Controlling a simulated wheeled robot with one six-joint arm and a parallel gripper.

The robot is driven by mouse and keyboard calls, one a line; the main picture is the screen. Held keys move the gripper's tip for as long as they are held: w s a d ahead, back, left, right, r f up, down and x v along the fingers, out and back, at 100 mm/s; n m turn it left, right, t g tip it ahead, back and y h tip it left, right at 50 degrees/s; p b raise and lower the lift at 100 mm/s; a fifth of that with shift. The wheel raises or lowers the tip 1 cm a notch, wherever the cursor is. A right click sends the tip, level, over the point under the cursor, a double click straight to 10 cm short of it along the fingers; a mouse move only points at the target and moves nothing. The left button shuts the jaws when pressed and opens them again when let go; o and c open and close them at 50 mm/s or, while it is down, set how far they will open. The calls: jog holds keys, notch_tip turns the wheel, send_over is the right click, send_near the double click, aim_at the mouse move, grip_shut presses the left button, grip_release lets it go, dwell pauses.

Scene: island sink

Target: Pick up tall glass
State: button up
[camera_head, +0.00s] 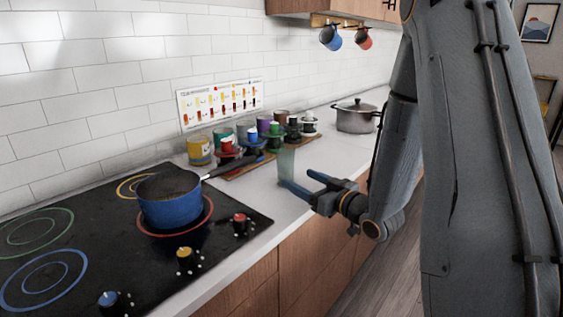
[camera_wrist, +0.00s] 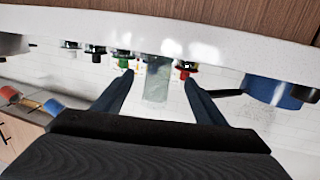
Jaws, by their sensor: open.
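The tall glass (camera_head: 286,163) is clear and slightly greenish. It stands upright on the white counter, in front of the row of cups. My gripper (camera_head: 296,183) is open at the glass, its blue fingers pointing left toward it. In the wrist view, which looks upside down, the glass (camera_wrist: 158,80) appears between the two dark fingers of my gripper (camera_wrist: 158,88). I cannot tell whether either finger touches it.
A blue pot (camera_head: 170,200) sits on the black cooktop (camera_head: 90,255) at left, its handle toward the cups. Several colored cups stand on a wooden board (camera_head: 245,170) behind the glass. A steel pot (camera_head: 356,117) stands farther back. Mugs (camera_head: 330,38) hang above.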

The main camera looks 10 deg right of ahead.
aim_at(292, 171)
jog(key=p+x, duration=0.2)
jog(key=x, duration=0.6)
jog(key=shift+w+r, duration=0.2)
jog(key=shift+w, duration=0.05)
jog(key=shift+d, duration=0.1)
jog(key=shift+c, duration=0.2)
jog(key=c, duration=1.2)
jog(key=shift+r, duration=0.2)
jog(key=shift+r+b, duration=0.55)
jog(key=shift+r, duration=4.15)
jog(key=shift+r, duration=0.1)
